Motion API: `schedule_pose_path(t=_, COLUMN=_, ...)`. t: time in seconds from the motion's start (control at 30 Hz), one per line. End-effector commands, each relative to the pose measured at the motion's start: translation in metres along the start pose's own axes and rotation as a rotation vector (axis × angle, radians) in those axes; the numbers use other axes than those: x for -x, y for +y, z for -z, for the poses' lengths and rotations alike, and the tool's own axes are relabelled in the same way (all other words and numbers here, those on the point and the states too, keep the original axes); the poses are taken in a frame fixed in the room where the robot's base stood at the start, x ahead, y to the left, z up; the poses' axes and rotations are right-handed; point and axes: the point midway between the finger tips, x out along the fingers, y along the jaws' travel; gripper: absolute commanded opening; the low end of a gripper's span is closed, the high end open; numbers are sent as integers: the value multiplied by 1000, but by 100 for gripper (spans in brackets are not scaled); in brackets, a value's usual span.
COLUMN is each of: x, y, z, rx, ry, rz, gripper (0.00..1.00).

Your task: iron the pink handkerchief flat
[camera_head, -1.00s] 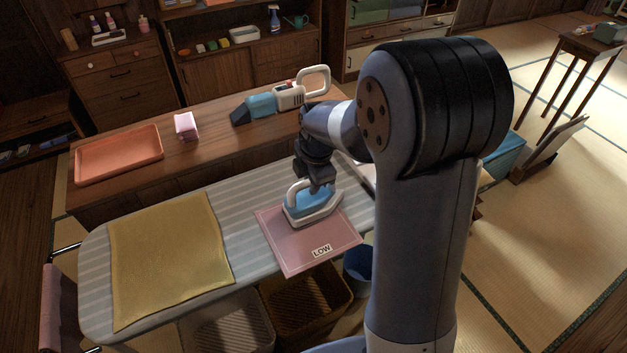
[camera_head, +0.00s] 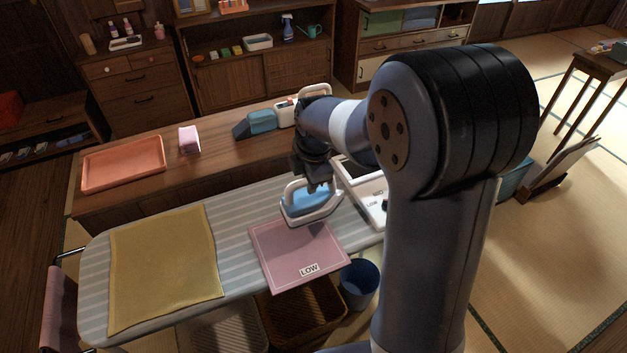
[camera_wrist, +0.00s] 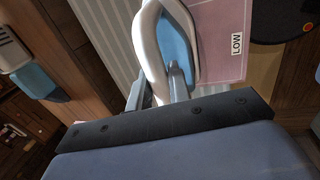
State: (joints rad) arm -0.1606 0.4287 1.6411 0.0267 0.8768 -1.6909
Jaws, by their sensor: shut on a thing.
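The pink handkerchief (camera_head: 294,259) lies flat on the striped ironing board (camera_head: 237,213), near its front edge, with a white LOW label at its front. It also shows in the wrist view (camera_wrist: 218,50). My gripper (camera_head: 318,186) is shut on the handle of the blue and white iron (camera_head: 311,206). The iron is over the handkerchief's back right edge; I cannot tell whether its sole touches the cloth. In the wrist view the iron (camera_wrist: 170,40) is between my fingers (camera_wrist: 160,88). No large wrinkles show on the visible cloth.
A yellow cloth (camera_head: 163,265) lies on the board's left part. A white iron rest with a LOW marking (camera_head: 372,205) is at the board's right. Baskets (camera_head: 300,310) and a blue bin (camera_head: 359,283) stand below.

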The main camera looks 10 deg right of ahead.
Motion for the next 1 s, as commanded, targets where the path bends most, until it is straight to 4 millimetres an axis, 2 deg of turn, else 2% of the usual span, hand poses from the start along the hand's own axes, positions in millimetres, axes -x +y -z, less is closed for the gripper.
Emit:
schedule_pose_path(t=0.03, x=8, y=3, z=2, rx=0, ry=0, rz=-4, gripper=0)
schedule_pose_path(t=0.2, x=13, y=4, z=4, rx=-1, ry=-1, rz=-3, gripper=0)
schedule_pose_path(t=1.0, x=13, y=4, z=4, rx=-3, ry=-1, rz=-3, gripper=0)
